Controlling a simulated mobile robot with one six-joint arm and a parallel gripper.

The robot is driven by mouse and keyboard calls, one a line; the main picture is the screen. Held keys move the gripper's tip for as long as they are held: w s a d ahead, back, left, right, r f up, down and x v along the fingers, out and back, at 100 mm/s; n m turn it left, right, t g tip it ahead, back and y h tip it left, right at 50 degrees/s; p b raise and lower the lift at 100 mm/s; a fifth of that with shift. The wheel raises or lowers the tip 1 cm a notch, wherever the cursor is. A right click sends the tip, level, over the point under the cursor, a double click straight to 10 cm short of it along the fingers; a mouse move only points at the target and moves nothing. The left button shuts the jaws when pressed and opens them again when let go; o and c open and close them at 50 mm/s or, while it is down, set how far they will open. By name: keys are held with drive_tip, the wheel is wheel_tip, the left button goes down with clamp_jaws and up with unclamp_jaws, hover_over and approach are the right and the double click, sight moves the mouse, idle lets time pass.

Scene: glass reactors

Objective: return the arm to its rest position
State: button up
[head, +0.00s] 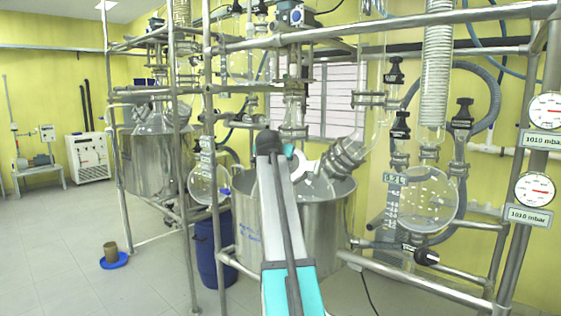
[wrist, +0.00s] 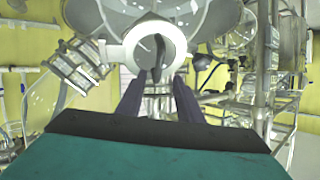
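My arm rises from the bottom middle of the head view, in front of the large steel reactor vessel (head: 320,220). Its upper end is beside the glass fittings over the vessel. My gripper is mostly hidden behind the arm link there. In the wrist view my gripper (wrist: 158,85) shows two dark fingers with a gap between them. I see nothing clamped in the gap. Beyond the fingertips is a white ring (wrist: 172,32) with a dark opening or part in its middle. I cannot tell whether the fingertips touch it.
Metal frame posts (head: 207,150) and rails surround the vessel. A round glass flask (head: 428,200) and gauges (head: 535,190) are at the right. A blue drum (head: 212,245) stands left of the vessel. A brown container on a blue base (head: 112,256) is on open floor at the left.

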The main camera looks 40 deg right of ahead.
drive_tip(key=shift+s+a+r, duration=0.2)
drive_tip(key=shift+s+a, duration=0.2)
drive_tip(key=shift+w, duration=0.1)
